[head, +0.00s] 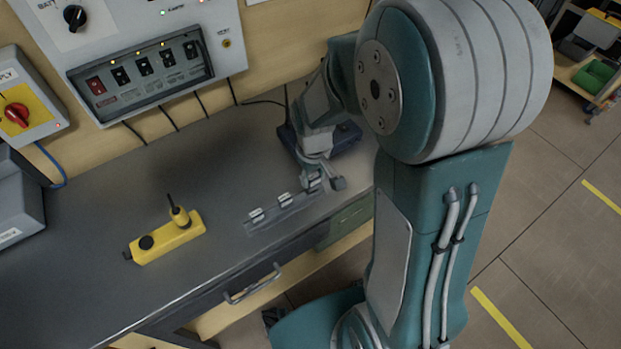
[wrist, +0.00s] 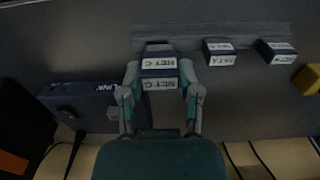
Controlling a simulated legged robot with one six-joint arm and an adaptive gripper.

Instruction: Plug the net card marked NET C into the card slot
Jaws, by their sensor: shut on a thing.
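My gripper (wrist: 160,78) is shut on the net card marked NET C (wrist: 159,84), with a finger on each side of it. The card's white labels face the wrist camera. In the head view my gripper (head: 322,182) is low at the right end of the grey card rack (head: 280,214); I cannot tell whether the card is clear of the rack. A dark blue box (wrist: 80,97) marked LINK stands left of my gripper in the wrist view. In the head view this box (head: 347,138) is partly hidden behind my arm. I cannot make out the card slot.
Two other labelled cards, one (head: 257,215) and another (head: 285,199), stand in the rack. A yellow control box (head: 168,240) with a black stub lies on the grey bench (head: 100,235). A switch panel (head: 145,70) is on the back wall. The bench between them is clear.

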